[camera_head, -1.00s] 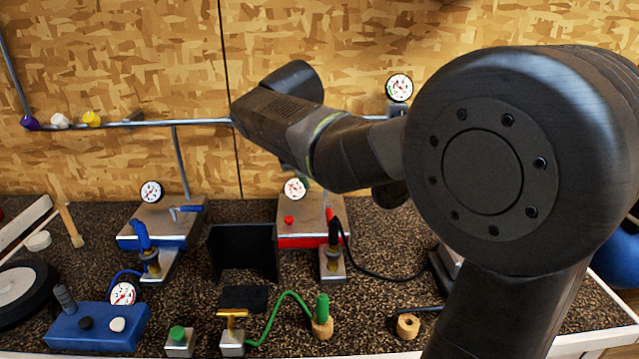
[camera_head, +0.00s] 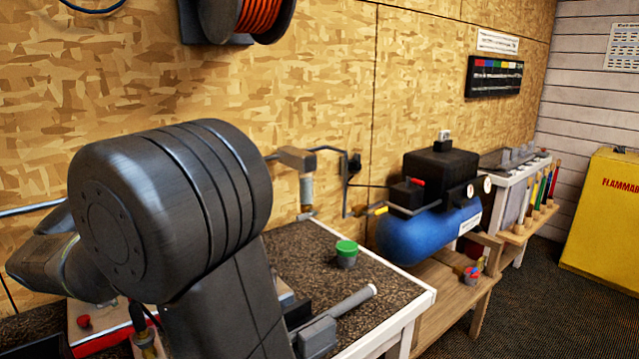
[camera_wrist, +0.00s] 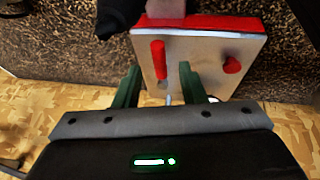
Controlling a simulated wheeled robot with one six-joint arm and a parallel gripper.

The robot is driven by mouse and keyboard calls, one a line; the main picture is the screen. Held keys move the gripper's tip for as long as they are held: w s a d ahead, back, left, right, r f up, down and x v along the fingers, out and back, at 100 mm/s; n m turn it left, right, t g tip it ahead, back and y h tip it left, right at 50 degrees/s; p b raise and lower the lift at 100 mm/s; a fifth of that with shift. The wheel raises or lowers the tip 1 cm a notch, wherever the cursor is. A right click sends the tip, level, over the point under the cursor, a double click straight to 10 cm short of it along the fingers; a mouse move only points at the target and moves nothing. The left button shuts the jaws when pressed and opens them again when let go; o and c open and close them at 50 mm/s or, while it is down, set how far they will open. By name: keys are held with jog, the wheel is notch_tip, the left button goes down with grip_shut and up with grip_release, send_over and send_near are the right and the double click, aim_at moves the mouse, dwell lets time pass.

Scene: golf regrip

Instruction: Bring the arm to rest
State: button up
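My arm (camera_head: 165,215) fills the left of the head view, dark grey and bent, its forearm reaching to the left edge. My gripper is hidden in that view. In the wrist view my gripper (camera_wrist: 160,72) shows two green fingers, spread apart with a wide gap. A metal-topped fixture with red sides (camera_wrist: 205,52) lies beyond the fingertips. It carries a red handle (camera_wrist: 158,58) and a red knob (camera_wrist: 233,65). A thin rod end shows between the fingers, touching neither. No object is held.
The dark speckled bench (camera_head: 375,290) has a green-capped container (camera_head: 346,254) and a grey tool with a long tube (camera_head: 345,305). A blue compressor (camera_head: 430,225) stands to the right. A yellow cabinet (camera_head: 605,215) is at far right. Floor between is clear.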

jog(key=x, duration=0.2)
jog(key=shift+w+f, duration=0.2)
jog(key=shift+f, duration=0.15)
jog(key=v, duration=1.4)
jog(key=x, duration=1.3)
jog(key=shift+w+f, duration=0.1)
jog(key=shift+f, duration=0.2)
jog(key=shift+w, duration=0.2)
jog(key=shift+w+d+n+y+p, duration=0.15)
jog(key=shift+d+n+y+p, duration=0.2)
jog(key=shift+n+p, duration=0.35)
jog(key=shift+w+f+n, duration=0.1)
jog(key=shift+w+n, duration=0.05)
jog(key=shift+n, duration=0.35)
jog(key=shift+d, duration=0.1)
